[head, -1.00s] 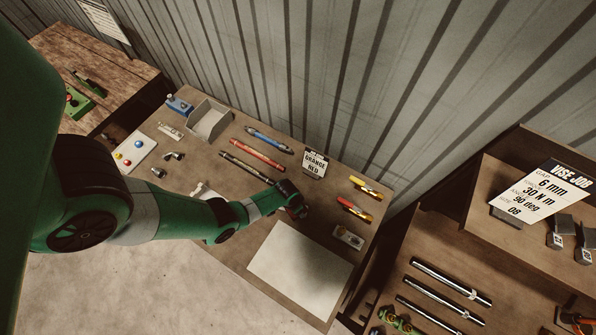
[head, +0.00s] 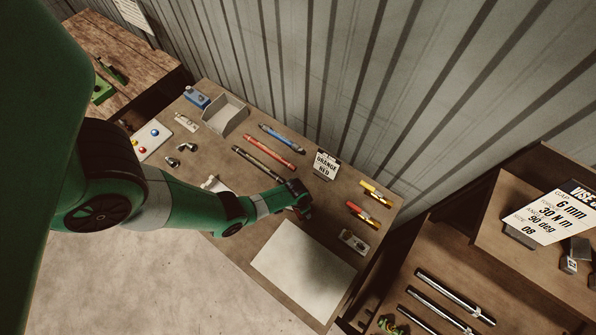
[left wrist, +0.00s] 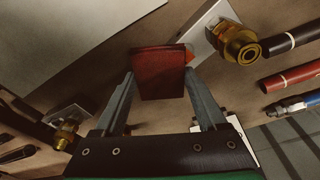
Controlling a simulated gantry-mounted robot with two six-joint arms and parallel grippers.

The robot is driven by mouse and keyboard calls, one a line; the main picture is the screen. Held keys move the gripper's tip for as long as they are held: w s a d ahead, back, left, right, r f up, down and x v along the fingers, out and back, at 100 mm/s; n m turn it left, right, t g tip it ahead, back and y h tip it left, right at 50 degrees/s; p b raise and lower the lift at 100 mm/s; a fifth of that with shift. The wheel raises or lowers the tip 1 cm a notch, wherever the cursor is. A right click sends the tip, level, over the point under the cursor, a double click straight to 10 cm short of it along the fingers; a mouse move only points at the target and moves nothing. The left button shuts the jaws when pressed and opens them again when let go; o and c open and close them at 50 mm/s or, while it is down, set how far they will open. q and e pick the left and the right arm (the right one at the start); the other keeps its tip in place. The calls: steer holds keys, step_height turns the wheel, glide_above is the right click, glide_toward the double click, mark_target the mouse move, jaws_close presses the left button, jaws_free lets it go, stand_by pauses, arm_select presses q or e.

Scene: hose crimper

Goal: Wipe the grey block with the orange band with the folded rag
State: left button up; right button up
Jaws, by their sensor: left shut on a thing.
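My left gripper (left wrist: 160,88) is shut on a dark red folded rag (left wrist: 160,72), which shows between its fingers in the left wrist view. Just behind the rag is a pale grey block (left wrist: 205,38); a small orange patch (left wrist: 189,54) shows at the rag's edge. The rag hides part of this block, and I cannot tell whether they touch. In the head view my left gripper (head: 301,207) is low over the bench, near the pale sheet's upper edge. There the arm partly covers a whitish piece (head: 214,184). My right gripper is not in view.
A brass fitting (left wrist: 240,42) stands close beside the block. A pale sheet (head: 303,262) lies on the bench. Another small block (head: 353,242) sits right of the gripper.

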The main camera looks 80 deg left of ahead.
arm_select(q)
steer(key=shift+w+d, duration=0.25)
steer(key=shift+w, duration=0.15)
steer(key=shift+r, duration=0.1)
step_height(320, 180, up, 3)
steer(key=p, duration=0.3)
